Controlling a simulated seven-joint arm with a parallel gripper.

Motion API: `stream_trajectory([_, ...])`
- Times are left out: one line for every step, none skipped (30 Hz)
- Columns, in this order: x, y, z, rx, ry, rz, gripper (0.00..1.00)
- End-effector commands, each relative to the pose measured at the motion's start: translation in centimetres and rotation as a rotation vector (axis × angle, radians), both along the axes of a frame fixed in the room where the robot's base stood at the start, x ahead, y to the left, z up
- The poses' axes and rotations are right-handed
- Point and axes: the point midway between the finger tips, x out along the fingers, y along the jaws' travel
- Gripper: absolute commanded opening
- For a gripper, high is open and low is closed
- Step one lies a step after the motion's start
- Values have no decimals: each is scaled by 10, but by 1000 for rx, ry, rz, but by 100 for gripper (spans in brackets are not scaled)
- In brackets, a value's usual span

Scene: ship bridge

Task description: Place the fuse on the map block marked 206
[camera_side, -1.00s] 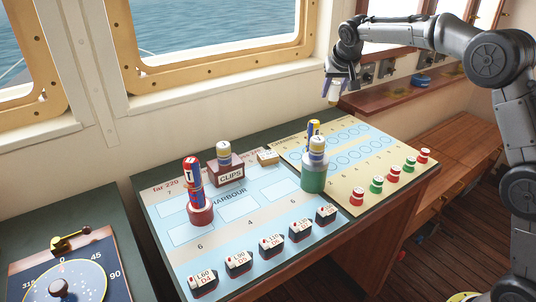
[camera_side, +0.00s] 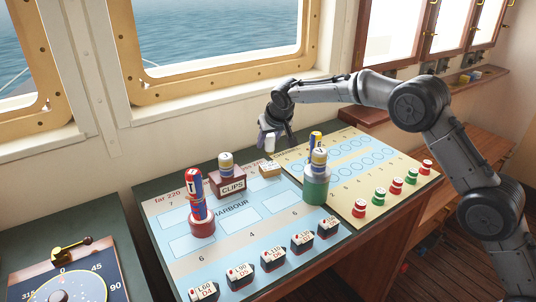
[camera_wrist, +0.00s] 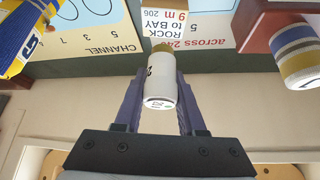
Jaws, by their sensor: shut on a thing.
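The fuse (camera_wrist: 160,84) is a short white cylinder with a gold-coloured band at its far end. My gripper (camera_wrist: 158,78) is shut on it, one finger on each side. In the side view my gripper (camera_side: 270,139) holds the fuse (camera_side: 270,145) in the air, just above and behind a small wooden block (camera_side: 269,170) at the chart table's back edge. In the wrist view this block (camera_wrist: 165,22) carries a label reading "ROCK to BAY 9 m 206". The block's top looks bare in the side view.
A CLIPS block (camera_side: 228,185) with a striped cylinder on top stands left of the wooden block. A green stand (camera_side: 316,190) with another striped cylinder is to the right. A red stand (camera_side: 202,225) bears a red-and-blue cylinder. Several small blocks line the front.

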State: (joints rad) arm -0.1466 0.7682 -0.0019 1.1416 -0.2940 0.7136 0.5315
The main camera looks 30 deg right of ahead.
Motion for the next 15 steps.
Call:
stream_trajectory([0,0,-3,1,0,-1,0])
stream_trajectory([0,0,-5,0,1,-1,0])
stream_trajectory([0,0,-7,0,1,-1,0])
stream_trajectory([0,0,-10,0,1,-1,0])
stream_trajectory([0,0,-13,-1,1,-1,0])
stream_trajectory([-1,0,-19,-1,3,0,0])
stream_trajectory([-1,-1,-23,-2,3,0,0])
stream_trajectory([-1,-1,-28,-2,3,0,0])
stream_trajectory([-1,-1,-33,-1,4,-1,0])
stream_trajectory([0,0,-37,0,3,-1,0])
stream_trajectory([0,0,-39,0,1,0,0])
stream_trajectory([0,0,-41,0,0,0,0])
stream_trajectory([0,0,-41,0,0,0,0])
stream_trajectory([0,0,-41,0,-1,0,0])
stream_trajectory([0,0,-41,0,-1,0,0])
